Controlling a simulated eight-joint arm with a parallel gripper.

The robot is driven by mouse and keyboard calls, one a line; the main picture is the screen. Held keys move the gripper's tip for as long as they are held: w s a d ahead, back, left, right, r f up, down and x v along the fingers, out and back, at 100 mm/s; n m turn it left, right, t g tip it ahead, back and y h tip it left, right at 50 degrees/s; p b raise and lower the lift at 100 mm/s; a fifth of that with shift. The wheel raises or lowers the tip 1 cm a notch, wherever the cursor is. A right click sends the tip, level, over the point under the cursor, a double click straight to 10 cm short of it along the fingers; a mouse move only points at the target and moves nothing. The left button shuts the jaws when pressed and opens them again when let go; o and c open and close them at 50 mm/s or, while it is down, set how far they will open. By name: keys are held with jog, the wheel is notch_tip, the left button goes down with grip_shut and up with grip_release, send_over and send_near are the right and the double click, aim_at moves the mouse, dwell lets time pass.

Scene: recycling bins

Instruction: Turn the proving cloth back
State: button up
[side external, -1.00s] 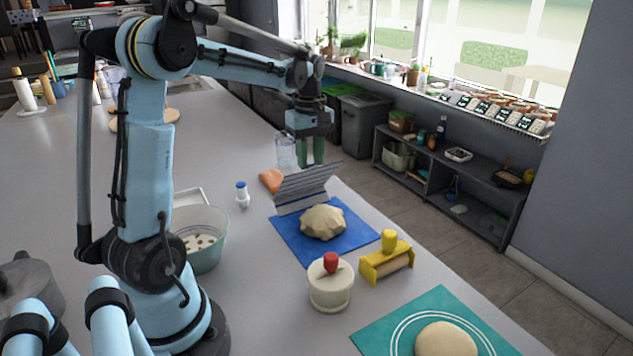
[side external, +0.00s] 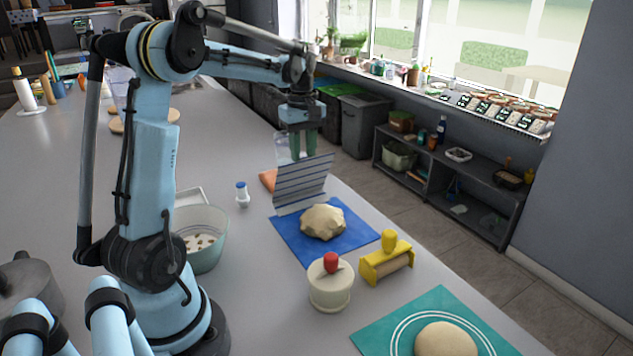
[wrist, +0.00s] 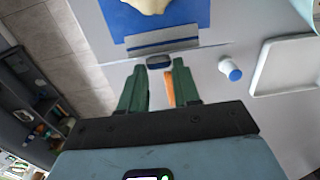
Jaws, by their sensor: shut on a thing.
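The proving cloth (side external: 302,181) is grey with dark stripes. It stands steeply raised at the far edge of a blue mat (side external: 349,232), its lower edge by the mat. A pale, lumpy dough (side external: 323,222) lies uncovered on the mat. My gripper (side external: 302,156), with green fingers, is at the cloth's top edge, partly hidden behind it. In the wrist view my gripper (wrist: 159,72) is shut on a dark tab (wrist: 159,61) at the cloth's edge. There the cloth (wrist: 163,42) shows as a narrow band, with the dough (wrist: 150,5) beyond.
A yellow roller tool (side external: 387,260) and a red-knobbed pot (side external: 330,285) stand near the mat. A teal mat (side external: 375,335) with smooth dough lies in front. A white-and-blue bottle (side external: 242,195), a bowl (side external: 205,250) and an orange item (side external: 268,180) stand left of the cloth.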

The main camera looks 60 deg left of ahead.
jog(key=shift+a+f, duration=0.15)
jog(key=shift+a, duration=0.7)
jog(key=shift+a+f, duration=0.15)
jog(key=shift+a, duration=0.7)
jog(key=o, duration=0.7)
jog(key=shift+c, duration=1.1)
jog(key=shift+r, duration=0.1)
notch_tip(320, 180, up, 7)
